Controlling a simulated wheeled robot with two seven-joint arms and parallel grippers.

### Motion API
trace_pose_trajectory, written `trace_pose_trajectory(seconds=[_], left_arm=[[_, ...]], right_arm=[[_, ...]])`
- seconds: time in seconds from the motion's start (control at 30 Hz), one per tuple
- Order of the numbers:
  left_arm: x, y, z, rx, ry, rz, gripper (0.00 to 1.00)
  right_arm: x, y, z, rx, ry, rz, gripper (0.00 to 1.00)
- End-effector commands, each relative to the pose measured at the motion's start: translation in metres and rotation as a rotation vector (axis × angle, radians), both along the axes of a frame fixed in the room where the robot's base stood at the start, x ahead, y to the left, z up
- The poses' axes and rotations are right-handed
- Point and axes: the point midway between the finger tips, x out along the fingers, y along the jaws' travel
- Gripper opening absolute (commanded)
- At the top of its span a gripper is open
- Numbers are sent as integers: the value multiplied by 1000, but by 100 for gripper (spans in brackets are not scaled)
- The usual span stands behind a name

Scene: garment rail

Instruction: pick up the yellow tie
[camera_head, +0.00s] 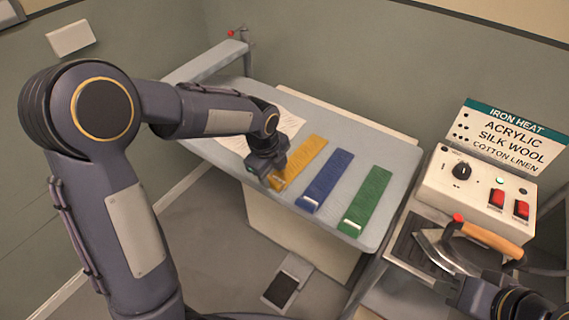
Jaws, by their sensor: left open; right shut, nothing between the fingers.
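The yellow tie (306,157) lies flat on the grey board (390,150), the leftmost of three strips. My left gripper (268,180) is over the near-left end of the yellow tie and hides part of it. It is open; whether its fingers touch the tie I cannot tell. My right gripper (446,287) is at the lower right by the iron, shut and empty, with its arm partly cut off by the frame edge.
A blue strip (328,180) and a green strip (366,200) lie right of the yellow tie. White paper (287,124) lies behind my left gripper. An iron (485,236) rests by a control box (470,187) with a heat sign (512,138).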

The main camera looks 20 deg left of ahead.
Motion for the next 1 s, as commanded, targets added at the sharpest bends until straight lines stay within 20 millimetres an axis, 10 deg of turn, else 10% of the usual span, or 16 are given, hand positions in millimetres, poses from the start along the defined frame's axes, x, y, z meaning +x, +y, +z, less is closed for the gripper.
trace_pose_trajectory(seconds=[0.7,1.0], left_arm=[[9,-7,-59,-2,1,5,50],[9,-7,-59,-2,0,5,12]], right_arm=[[0,0,15,0,0,0,0],[0,0,15,0,0,0,0]])
